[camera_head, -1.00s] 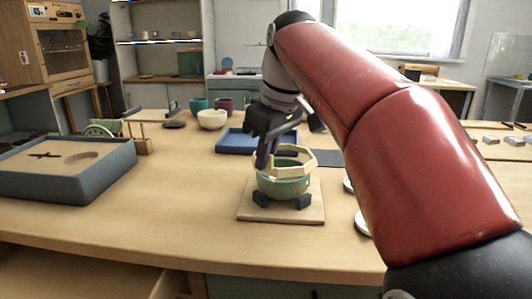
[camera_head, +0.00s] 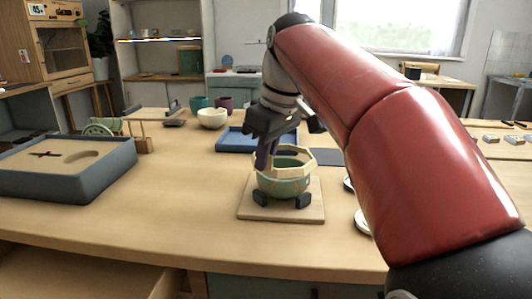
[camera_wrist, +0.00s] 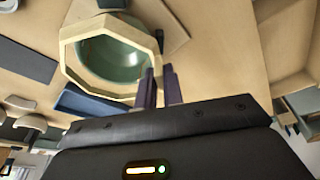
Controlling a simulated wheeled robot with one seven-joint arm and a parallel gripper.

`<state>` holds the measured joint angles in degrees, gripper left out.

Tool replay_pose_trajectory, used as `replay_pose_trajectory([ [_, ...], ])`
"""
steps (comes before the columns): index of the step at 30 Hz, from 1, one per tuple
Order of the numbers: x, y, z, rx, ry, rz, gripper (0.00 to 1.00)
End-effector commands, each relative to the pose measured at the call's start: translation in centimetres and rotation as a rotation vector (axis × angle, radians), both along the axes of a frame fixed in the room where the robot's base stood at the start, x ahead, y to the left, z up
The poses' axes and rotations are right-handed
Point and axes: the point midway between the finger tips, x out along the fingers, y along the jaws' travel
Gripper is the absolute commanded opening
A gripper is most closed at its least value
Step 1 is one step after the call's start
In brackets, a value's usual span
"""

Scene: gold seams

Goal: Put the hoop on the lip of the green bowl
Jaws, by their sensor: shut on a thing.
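The hoop (camera_head: 312,158) is a pale, many-sided ring. In the wrist view the hoop (camera_wrist: 112,22) frames the bowl's mouth. The green bowl (camera_head: 283,188) has gold seams and stands upright between dark blocks on a wooden board (camera_head: 265,214). The bowl's inside (camera_wrist: 112,60) shows through the hoop. My gripper (camera_head: 264,162) points down at the bowl's left side, its dark fingers (camera_wrist: 159,78) shut on the hoop's edge. The hoop is at the height of the bowl's lip; whether it touches the lip all round I cannot tell.
A blue tray (camera_head: 230,142) lies just behind the bowl. A large grey-blue tray (camera_head: 95,178) stands at the left. A cream bowl (camera_head: 212,118) and cups stand further back. Round metal items (camera_head: 362,221) lie to the right, partly behind my arm. The table front is clear.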

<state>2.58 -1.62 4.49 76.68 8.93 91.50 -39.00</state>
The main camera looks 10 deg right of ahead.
Motion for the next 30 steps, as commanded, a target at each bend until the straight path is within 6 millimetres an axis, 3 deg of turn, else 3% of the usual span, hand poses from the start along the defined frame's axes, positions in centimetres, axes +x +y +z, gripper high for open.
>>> replay_pose_trajectory([
  [30,-0.01,0.02,-0.54,0.000,0.000,0.000,0.00],
])
